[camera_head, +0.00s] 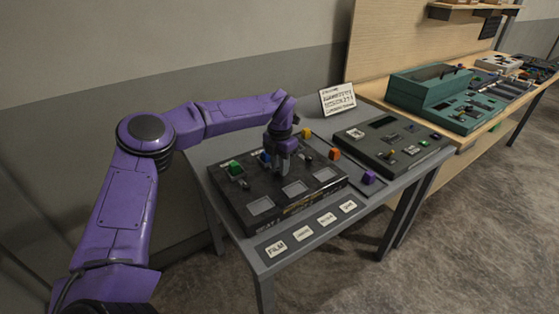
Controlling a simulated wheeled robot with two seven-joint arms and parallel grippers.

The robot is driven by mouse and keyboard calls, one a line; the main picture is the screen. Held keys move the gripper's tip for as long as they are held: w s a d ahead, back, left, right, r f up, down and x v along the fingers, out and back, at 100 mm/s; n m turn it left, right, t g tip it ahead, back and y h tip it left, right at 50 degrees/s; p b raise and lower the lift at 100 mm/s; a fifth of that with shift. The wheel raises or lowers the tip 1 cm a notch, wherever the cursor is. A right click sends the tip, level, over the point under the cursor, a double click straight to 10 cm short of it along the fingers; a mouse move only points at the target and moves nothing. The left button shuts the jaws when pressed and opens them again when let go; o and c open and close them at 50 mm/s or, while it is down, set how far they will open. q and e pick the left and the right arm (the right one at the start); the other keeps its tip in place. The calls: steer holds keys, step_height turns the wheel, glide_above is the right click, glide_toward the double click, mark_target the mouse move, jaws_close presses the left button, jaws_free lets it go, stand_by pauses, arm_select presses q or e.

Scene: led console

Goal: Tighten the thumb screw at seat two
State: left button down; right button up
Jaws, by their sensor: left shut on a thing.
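My left gripper (281,165) points down over the black console (222,205), near the middle of its back row. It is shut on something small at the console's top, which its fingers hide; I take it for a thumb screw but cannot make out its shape. A green block (235,168) sits at the console's back left. A blue block (264,158) sits just left of my gripper. Several pale square windows (294,187) lie along the console's front. My right gripper is not in view.
An orange block (334,154) and a purple block (368,178) lie right of the console. A second dark panel (384,160) stands at the right. A sign (337,98) stands behind. Label cards (276,250) line the grey table's front edge. A green console (424,90) stands on another bench.

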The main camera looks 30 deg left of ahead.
arm_select(q)
steer(key=m+p, duration=0.1)
steer(key=m, duration=0.1)
steer(key=m+p, duration=0.1)
steer(key=m, duration=0.1)
steer(key=m+p, duration=0.1)
steer(key=m, duration=0.1)
steer(key=shift+w+r, duration=0.15)
steer(key=shift+r, duration=0.25)
steer(key=m+p, duration=0.1)
steer(key=m, duration=0.4)
steer(key=shift+a+p, duration=0.1)
steer(key=shift+p, duration=0.2)
steer(key=shift+m, duration=0.4)
steer(key=c, duration=1.2)
jaws_free()
steer(key=o, duration=0.3)
steer(key=shift+f, duration=0.2)
